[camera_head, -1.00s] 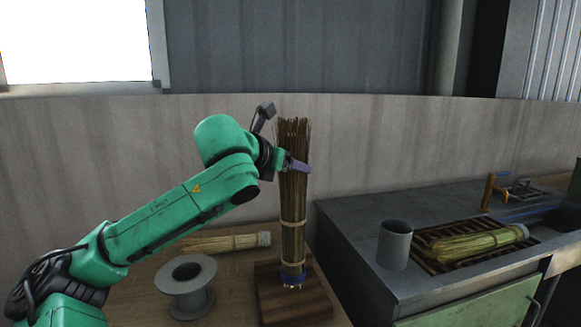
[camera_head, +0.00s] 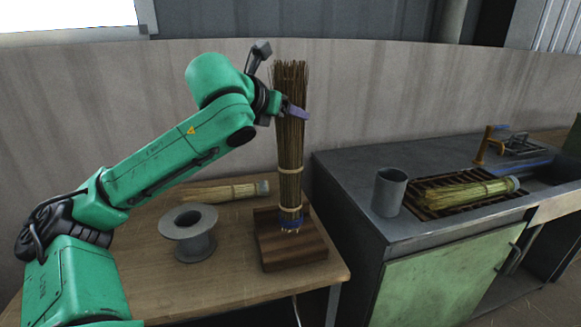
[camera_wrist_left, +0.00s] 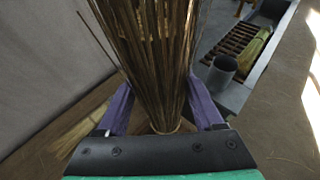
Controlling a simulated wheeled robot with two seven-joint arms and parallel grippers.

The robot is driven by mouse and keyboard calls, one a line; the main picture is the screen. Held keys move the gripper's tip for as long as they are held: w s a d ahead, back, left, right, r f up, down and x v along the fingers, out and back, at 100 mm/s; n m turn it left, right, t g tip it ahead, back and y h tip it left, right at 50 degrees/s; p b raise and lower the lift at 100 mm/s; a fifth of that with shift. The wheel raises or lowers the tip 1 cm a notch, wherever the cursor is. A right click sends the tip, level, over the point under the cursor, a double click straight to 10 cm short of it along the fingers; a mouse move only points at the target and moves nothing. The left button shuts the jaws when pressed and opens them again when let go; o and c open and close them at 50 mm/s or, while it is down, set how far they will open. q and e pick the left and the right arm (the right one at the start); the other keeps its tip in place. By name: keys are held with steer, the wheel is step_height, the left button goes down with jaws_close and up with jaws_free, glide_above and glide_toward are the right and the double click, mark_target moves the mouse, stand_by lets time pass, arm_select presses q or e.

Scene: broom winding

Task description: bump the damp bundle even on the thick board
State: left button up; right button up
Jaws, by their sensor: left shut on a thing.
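The damp bundle (camera_head: 290,150) is a tall, dark brown sheaf of bristles, tied with pale bands and a blue band near its foot. It stands upright over the thick board (camera_head: 305,251), a striped dark wooden block on the table; its foot appears to be at the board's top. In the left wrist view the purple fingers (camera_wrist_left: 162,110) lie on both sides of the bundle (camera_wrist_left: 155,60). My right gripper is not in view.
A grey spool (camera_head: 189,236) stands on the wooden table (camera_head: 200,285) left of the board. A paler bundle (camera_head: 220,191) lies behind it. On the grey counter right stand a grey cup (camera_head: 389,190) and a rack (camera_head: 430,187) with a greenish bundle (camera_head: 465,192).

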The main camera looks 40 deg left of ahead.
mark_target(284, 136)
arm_select(q)
steer(key=shift+f+b, duration=2.5)
steer(key=shift+f, duration=0.1)
step_height(284, 136, up, 5)
steer(key=p, duration=0.5)
steer(key=shift+r, duration=0.15)
step_height(284, 136, down, 6)
steer(key=b, duration=0.5)
steer(key=shift+r, duration=0.25)
step_height(284, 136, up, 6)
steer(key=p, duration=0.5)
steer(key=shift+f+p, duration=0.25)
steer(key=shift+p, duration=0.1)
